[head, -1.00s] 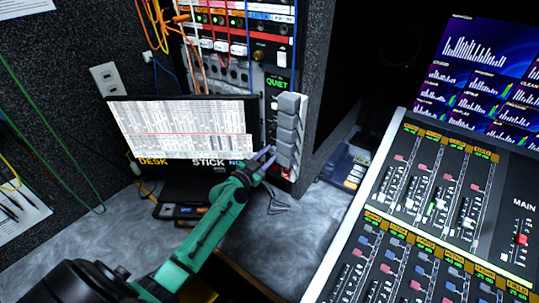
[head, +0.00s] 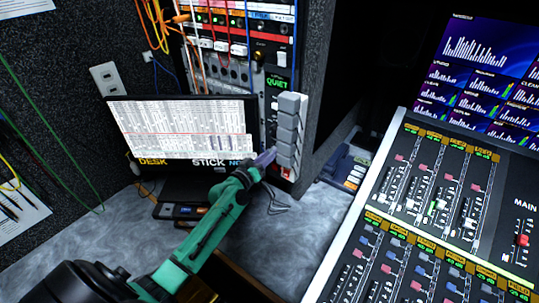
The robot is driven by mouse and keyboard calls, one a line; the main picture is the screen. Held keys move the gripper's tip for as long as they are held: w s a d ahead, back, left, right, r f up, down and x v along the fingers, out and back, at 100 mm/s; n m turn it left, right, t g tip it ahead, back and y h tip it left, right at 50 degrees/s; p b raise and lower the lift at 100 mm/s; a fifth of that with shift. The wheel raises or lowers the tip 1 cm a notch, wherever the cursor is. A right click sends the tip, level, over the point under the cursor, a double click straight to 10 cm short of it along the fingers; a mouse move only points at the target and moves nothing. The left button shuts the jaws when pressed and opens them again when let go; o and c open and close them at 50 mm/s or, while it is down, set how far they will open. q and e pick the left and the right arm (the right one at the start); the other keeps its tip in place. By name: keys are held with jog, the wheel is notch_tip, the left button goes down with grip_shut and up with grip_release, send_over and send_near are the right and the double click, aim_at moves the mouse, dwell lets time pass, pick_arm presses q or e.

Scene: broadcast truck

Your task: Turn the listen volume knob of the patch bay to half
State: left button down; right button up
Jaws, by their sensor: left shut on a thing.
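The patch bay panel (head: 273,104) is a narrow dark panel in the rack, below a small screen with green text reading QUIET (head: 278,82). My left gripper (head: 267,157), with purple fingers on a green arm, is at the lower part of this panel. Its fingers are together, shut on a small control that they cover. This appears to be the listen volume knob, but its pointer and setting are hidden. My right gripper is not in view.
A column of grey blocks (head: 289,128) stands just right of the fingers. A monitor (head: 183,128) is on the left, with cables hanging above it. A fader console (head: 420,190) fills the right. The grey desktop (head: 275,230) below is mostly clear.

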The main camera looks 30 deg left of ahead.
pick_arm(q)
jog(key=n, duration=1.2)
jog(key=shift+f+p, duration=0.1)
jog(key=shift+p, duration=0.25)
jog(key=c, duration=0.6)
grip_release()
